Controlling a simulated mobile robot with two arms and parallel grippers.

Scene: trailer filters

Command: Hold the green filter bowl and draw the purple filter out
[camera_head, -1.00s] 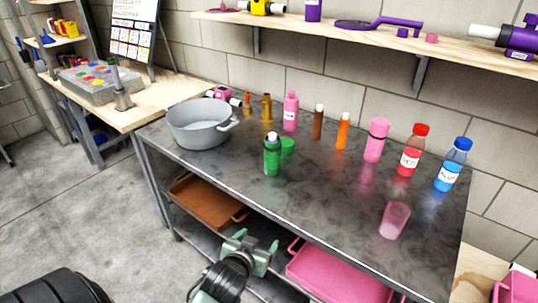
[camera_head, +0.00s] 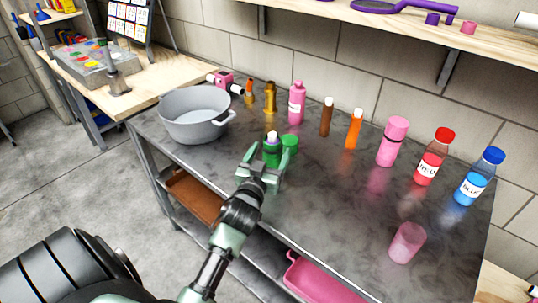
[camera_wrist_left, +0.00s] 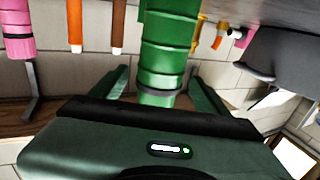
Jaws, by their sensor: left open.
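My left gripper (camera_head: 265,160) is open, with one finger on each side of the bowl. In the left wrist view the green bowl (camera_wrist_left: 165,45) shows upside down between the two open fingers (camera_wrist_left: 160,95). I cannot tell whether the fingers touch it. My right gripper is not in view.
A grey pot (camera_head: 195,128) stands to the left. Behind are a brass part (camera_head: 270,98), a pink bottle (camera_head: 296,105), and brown and orange tubes. A pink cup (camera_head: 406,243) and red and blue bottles stand right. The table middle is clear.

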